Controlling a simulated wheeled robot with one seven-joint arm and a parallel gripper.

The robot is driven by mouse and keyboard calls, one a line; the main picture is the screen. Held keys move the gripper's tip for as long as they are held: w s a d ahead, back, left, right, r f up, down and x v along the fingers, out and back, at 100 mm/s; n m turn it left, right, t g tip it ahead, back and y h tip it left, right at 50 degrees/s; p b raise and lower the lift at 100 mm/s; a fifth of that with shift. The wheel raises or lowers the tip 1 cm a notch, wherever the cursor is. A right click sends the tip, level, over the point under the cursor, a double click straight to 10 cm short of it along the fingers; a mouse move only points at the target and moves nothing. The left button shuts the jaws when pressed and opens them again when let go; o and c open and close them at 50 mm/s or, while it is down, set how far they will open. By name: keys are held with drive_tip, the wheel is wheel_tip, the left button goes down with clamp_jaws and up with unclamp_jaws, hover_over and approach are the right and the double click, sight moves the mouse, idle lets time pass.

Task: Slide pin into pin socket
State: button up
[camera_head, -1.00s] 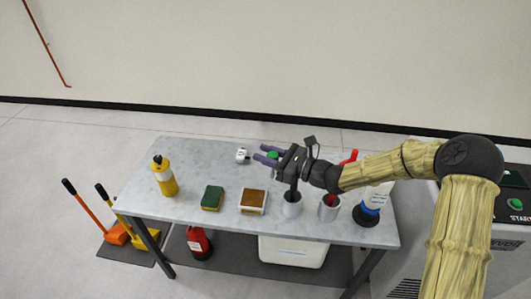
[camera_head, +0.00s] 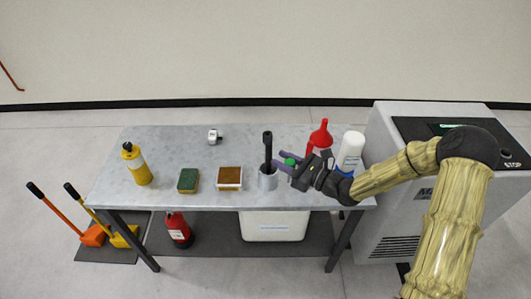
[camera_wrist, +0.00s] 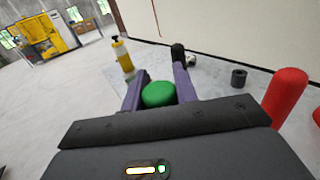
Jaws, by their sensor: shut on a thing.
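My gripper (camera_head: 281,160) is shut on a green-topped piece (camera_head: 290,162), which I take to be the pin. In the wrist view its round green top (camera_wrist: 158,94) sits between the purple fingers; its lower part is hidden. A dark hollow cylinder (camera_wrist: 238,77) stands on the table in the wrist view and may be the pin socket; I cannot tell.
A red handle (camera_wrist: 287,97) stands close on the right in the wrist view. A red funnel (camera_head: 321,136) and white bottle (camera_head: 350,152) are behind my wrist. A brown-topped tray (camera_head: 229,178), sponge (camera_head: 188,180) and yellow bottle (camera_head: 137,164) stand left. The table's back left is mostly clear.

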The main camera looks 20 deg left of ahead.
drive_tip(key=s+d+f+m+t+h+b, duration=0.1)
drive_tip(key=d+f+m+t+h+b, duration=0.1)
drive_tip(key=d+f, duration=0.3)
drive_tip(key=s+d+f+m+t+h+b, duration=0.2)
drive_tip(key=d+f+m+t+h, duration=0.2)
drive_tip(key=d, duration=0.9)
drive_tip(key=s+d+f+m+t+h+b, duration=0.2)
drive_tip(key=d+f+m+t, duration=0.1)
drive_tip(key=d+f, duration=0.4)
drive_tip(key=d+t, duration=0.1)
drive_tip(key=d, duration=0.1)
drive_tip(key=shift+s+d+f+t+h, duration=0.2)
drive_tip(key=shift+d+t+h, duration=0.1)
drive_tip(key=shift+d+h, duration=0.1)
